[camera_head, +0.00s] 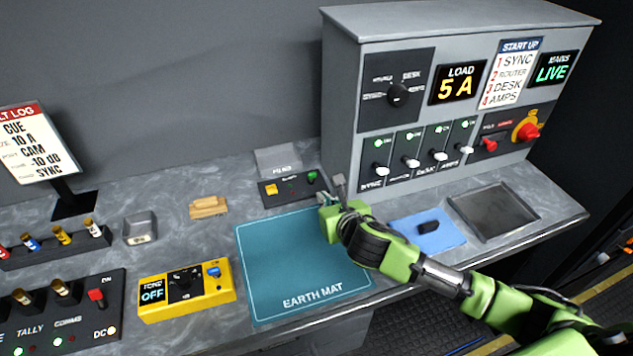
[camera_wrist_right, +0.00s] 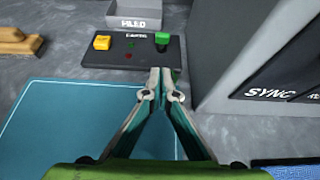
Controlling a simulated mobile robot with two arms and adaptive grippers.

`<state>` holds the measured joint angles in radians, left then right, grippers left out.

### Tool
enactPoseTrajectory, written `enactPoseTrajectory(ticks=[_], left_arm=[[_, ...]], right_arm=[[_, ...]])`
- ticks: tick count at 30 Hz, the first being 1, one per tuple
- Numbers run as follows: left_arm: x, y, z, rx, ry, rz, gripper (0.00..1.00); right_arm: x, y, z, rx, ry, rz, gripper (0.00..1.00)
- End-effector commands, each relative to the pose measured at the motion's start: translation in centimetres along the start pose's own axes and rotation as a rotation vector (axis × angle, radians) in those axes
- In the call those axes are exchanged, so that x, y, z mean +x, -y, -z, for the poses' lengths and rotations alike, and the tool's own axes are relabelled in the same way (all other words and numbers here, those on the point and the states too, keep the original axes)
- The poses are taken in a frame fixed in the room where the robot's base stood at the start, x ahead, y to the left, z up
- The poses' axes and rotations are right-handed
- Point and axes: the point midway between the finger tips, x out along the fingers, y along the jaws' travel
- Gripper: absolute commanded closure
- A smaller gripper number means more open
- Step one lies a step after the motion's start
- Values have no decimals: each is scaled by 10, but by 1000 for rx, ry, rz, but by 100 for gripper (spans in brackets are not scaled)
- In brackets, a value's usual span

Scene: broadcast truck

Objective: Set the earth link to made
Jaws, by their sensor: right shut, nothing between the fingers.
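The dark earth panel (camera_head: 290,187) lies at the back of the bench, behind the earth mat (camera_head: 290,255). It carries a yellow block (camera_head: 271,189) at its left and a green block (camera_head: 312,177) at its right. In the right wrist view, the panel (camera_wrist_right: 110,52) shows the yellow block (camera_wrist_right: 102,43), the green block (camera_wrist_right: 162,40) and small green and red marks between them. My right gripper (camera_wrist_right: 160,76) is shut and empty, its tips just in front of the green block; contact cannot be told. In the head view, the right gripper (camera_head: 338,190) is beside the grey cabinet. My left gripper is not in view.
The grey cabinet (camera_head: 345,110) rises close to the right of the panel. A grey tray (camera_head: 280,158) stands behind it. A wooden piece (camera_head: 208,207) and yellow tone box (camera_head: 187,292) are to the left. A blue mat (camera_head: 440,238) and dark tray (camera_head: 533,213) are right.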

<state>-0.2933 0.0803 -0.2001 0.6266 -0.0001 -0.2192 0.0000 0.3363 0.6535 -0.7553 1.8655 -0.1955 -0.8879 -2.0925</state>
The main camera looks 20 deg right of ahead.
Motion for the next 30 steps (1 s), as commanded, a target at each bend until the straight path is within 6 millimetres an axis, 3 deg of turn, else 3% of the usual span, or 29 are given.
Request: enactPoseTrajectory(ticks=[5,12,30], left_arm=[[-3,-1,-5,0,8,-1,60],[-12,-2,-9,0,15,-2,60],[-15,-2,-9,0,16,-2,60]], right_arm=[[27,0,-2,2,0,1,100],[47,0,-25,1,0,0,100],[52,0,-30,0,0,0,100]])
